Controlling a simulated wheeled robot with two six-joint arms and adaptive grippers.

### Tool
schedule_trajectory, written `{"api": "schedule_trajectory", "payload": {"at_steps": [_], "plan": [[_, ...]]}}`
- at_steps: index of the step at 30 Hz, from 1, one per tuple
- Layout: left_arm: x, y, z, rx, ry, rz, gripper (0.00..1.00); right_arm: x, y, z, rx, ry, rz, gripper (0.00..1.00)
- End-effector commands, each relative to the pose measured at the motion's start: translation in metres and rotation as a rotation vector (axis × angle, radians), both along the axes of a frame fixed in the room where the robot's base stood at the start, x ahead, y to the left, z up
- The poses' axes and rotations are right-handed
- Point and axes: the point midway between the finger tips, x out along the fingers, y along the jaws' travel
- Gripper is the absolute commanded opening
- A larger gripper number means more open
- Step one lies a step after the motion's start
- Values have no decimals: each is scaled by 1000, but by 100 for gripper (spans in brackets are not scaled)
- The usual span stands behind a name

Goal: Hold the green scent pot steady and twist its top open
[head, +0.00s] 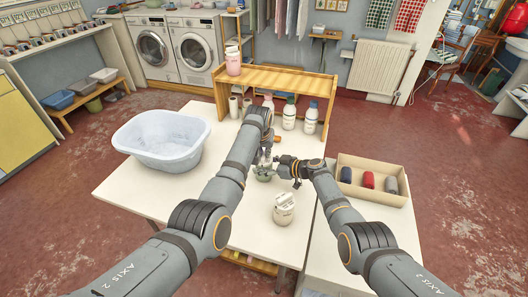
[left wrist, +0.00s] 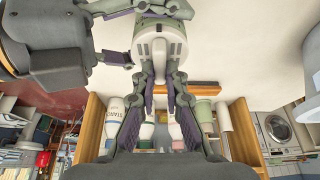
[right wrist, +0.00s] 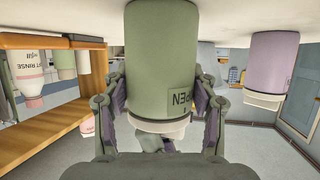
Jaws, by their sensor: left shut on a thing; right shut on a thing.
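The green scent pot (right wrist: 162,60) fills the middle of the right wrist view, with a lettered label on its side. It appears upside down there. My right gripper (right wrist: 160,112) is shut around its green body. The pot's white top (left wrist: 160,50) shows in the left wrist view between the fingers of my left gripper (left wrist: 160,75), which is shut on it. In the head view only a small part of the green pot (head: 264,174) shows beneath the two grippers. Whether the top has turned on the body cannot be told.
A pale lidded jar (head: 284,210) stands nearer on the white table (head: 250,225). A white basin (head: 150,155) is at left. A wooden shelf (head: 285,78) with several bottles (head: 289,115) stands behind. A beige tray (head: 378,198) with coloured rolls is at right.

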Motion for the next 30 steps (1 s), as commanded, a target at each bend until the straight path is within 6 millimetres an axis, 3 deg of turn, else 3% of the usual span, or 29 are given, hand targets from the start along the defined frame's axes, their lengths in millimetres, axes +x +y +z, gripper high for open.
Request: {"api": "schedule_trajectory", "payload": {"at_steps": [4,5,9,20,30], "plan": [[1,1,0,1,-2,-1,0,-1,1,0,2,1,1,21],[1,1,0,1,-2,-1,15,-1,1,0,2,1,2,21],[0,0,0,1,-2,-1,34,0,1,0,2,1,1,21],[1,0,7,0,-3,-1,35,0,0,0,0,0,1,21],[1,0,76,0,-4,-2,35,0,0,0,0,0,0,21]]}}
